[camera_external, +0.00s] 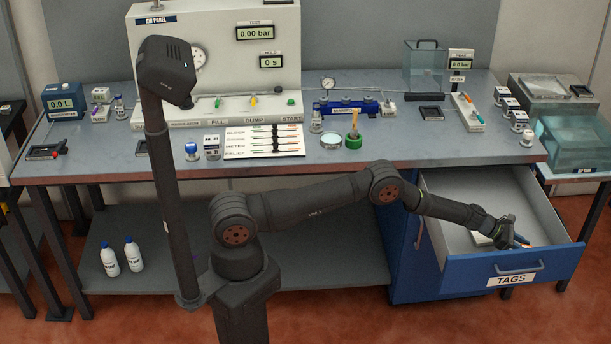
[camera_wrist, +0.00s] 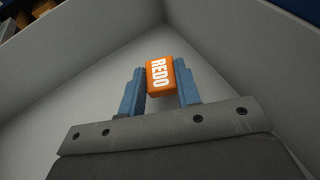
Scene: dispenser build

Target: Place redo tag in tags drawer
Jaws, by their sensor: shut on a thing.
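The tags drawer (camera_external: 455,200) is pulled open at the lower right of the bench, with a blue front and a white TAGS label. My gripper (camera_external: 521,243) reaches down inside it, near its front right part. In the wrist view, my gripper (camera_wrist: 160,88) has its blue fingers shut on the orange redo tag (camera_wrist: 160,75), with white REDO letters facing the camera. The drawer's pale floor and walls (camera_wrist: 225,40) surround it. I cannot tell whether the tag touches the floor. In the external view the tag is mostly hidden by the gripper.
A pale item (camera_external: 482,239) lies in the drawer beside my gripper. The bench top (camera_external: 400,145) above holds a manifold, labelled boxes and a checklist board. A teal tank (camera_external: 575,145) stands to the right. The rear drawer floor looks clear.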

